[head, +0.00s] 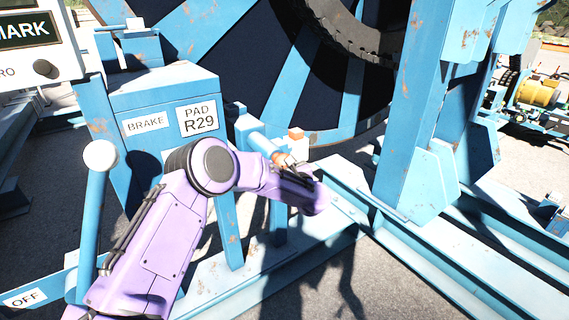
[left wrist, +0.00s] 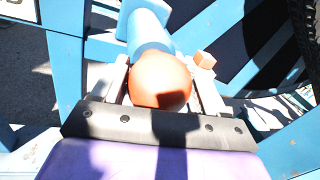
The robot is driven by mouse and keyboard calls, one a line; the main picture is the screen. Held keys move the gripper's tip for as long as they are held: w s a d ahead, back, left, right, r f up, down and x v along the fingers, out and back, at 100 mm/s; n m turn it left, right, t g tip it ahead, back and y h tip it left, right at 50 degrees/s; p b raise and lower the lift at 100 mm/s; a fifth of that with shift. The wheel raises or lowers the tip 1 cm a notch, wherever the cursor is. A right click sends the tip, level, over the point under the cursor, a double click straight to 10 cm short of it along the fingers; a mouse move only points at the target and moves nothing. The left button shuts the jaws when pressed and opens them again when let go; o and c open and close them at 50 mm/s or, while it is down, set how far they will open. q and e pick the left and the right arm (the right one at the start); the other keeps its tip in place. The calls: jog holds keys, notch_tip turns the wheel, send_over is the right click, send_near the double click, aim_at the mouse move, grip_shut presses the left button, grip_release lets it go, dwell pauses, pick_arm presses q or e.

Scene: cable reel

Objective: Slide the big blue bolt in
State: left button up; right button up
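The big blue bolt (head: 262,143) is a light blue bar with an orange end knob, beside the brake post, pointing toward the reel frame. In the left wrist view the bolt's blue shaft (left wrist: 150,35) runs away from me behind its round orange knob (left wrist: 160,78). My left gripper (head: 290,158) is at the knob, its purple wrist partly hiding it. In the left wrist view my left gripper's pale fingers (left wrist: 158,75) stand on either side of the knob, with narrow gaps seeming to show, so it looks open around it. My right gripper is not in view.
A blue post with BRAKE and PAD R29 labels (head: 165,98) stands left of the bolt. A small orange block (head: 295,133) sits beside the bolt. A white-knobbed lever (head: 98,190) rises at left. The big reel (head: 235,60) and blue frame upright (head: 415,110) stand behind and right.

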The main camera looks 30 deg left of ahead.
aim_at(266, 148)
pick_arm(q)
jog(key=c, duration=0.5)
jog(key=shift+c, duration=0.3)
jog(key=a+b, duration=0.1)
jog(key=w+a+b, duration=0.1)
jog(key=a+b, duration=0.1)
jog(key=a+f+b, duration=0.1)
jog(key=b, duration=0.1)
jog(key=shift+w+a, duration=0.15)
jog(key=shift+w, duration=0.15)
jog(key=b+x, duration=0.1)
jog(key=x, duration=0.1)
jog(key=b+x, duration=0.2)
jog(key=s+b+x, duration=0.1)
jog(key=x, duration=0.1)
jog(key=shift+w+a+r+b, duration=0.1)
jog(key=shift+a+r+b, duration=0.2)
jog(key=shift+a+b, duration=0.1)
jog(key=shift+r, duration=0.4)
jog(key=o, duration=1.4)
jog(key=shift+a+f, duration=0.1)
